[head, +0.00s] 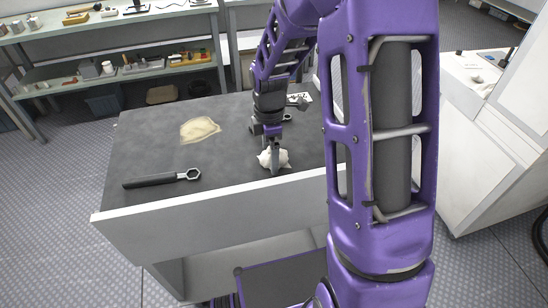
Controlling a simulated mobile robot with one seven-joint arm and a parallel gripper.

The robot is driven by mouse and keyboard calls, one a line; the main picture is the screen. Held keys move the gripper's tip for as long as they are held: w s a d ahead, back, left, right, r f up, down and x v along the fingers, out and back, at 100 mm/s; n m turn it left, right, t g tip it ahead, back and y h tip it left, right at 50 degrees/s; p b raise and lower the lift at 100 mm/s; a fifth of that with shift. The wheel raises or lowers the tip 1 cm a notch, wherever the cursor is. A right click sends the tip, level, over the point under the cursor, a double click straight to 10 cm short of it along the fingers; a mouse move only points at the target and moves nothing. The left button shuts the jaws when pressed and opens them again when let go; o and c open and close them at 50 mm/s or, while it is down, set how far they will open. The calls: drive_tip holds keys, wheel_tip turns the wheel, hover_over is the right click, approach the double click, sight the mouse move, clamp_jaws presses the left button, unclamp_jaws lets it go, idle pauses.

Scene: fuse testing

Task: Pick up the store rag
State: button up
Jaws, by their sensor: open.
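A crumpled off-white rag (283,158) lies on the dark grey top of the workbench (140,150), near its front edge. My gripper (274,165) points down at it, with its fingers right in front of or around the rag. The gripper is open. The fingers hide part of the rag, and I cannot tell whether they touch it. A second cloth, beige and spread nearly flat (200,130), lies farther left on the same top.
A wrench with a dark handle (160,180) lies at the front left of the bench. Small items lie behind my gripper, partly hidden. Shelves with several tools (125,75) stand at the back left. A white cabinet (490,150) stands at right. My arm hides the bench's right side.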

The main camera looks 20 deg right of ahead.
drive_tip(key=shift+f, duration=0.2)
drive_tip(key=c, duration=1.3)
wheel_tip(320, 180, up, 10)
drive_tip(key=shift+r+p, duration=0.1)
drive_tip(key=shift+p, duration=0.55)
drive_tip(key=o, duration=0.8)
drive_tip(key=c, duration=0.7)
drive_tip(key=shift+s, duration=0.1)
